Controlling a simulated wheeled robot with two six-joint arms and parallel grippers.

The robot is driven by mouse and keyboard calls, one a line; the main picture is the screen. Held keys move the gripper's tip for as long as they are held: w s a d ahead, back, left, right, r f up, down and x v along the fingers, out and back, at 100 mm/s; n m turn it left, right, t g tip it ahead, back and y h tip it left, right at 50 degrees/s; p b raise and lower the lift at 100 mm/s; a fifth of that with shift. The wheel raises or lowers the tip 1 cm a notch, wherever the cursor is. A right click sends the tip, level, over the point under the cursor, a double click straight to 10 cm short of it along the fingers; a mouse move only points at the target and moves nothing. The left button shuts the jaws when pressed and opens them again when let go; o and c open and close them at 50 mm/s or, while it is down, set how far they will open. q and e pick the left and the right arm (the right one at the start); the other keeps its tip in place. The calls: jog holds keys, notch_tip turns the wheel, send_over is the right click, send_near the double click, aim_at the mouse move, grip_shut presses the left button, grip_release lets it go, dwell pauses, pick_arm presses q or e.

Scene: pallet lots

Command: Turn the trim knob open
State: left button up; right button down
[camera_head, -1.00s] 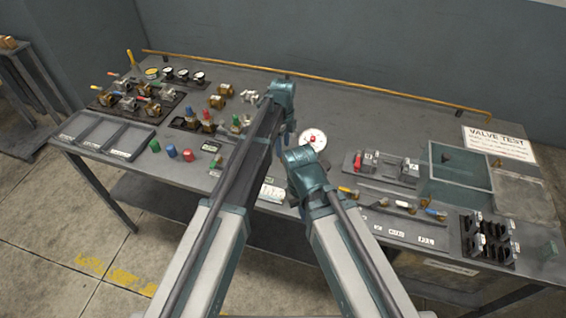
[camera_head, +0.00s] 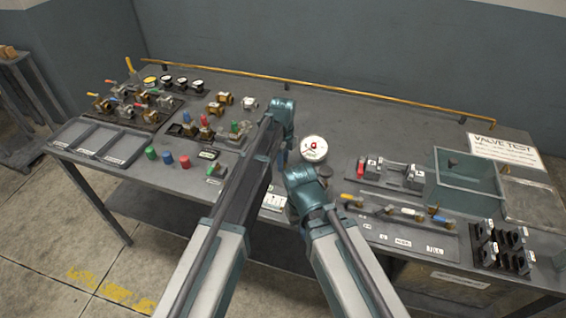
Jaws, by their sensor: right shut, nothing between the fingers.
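No part is clearly readable as the trim knob. A round white gauge (camera_head: 314,149) with a red mark stands on the bench, just right of my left wrist. A small dark round part (camera_head: 324,171) sits just below it, beside my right wrist; I cannot tell if it is the knob. My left gripper (camera_head: 279,150) points down over the middle of the bench, mostly hidden behind my own arm, its fingers unreadable. My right gripper (camera_head: 297,208) is lower and nearer the bench's front edge, shut, mostly hidden by its wrist. I see nothing held.
Valves on a dark board (camera_head: 135,112) and an empty divided tray (camera_head: 62,142) are at left. A clamp fixture (camera_head: 388,172), a tool tray (camera_head: 448,243), a teal bin (camera_head: 437,190) and a black rack (camera_head: 478,258) are at right. A brass rail (camera_head: 360,95) runs along the back.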

pick_arm(q)
grip_shut()
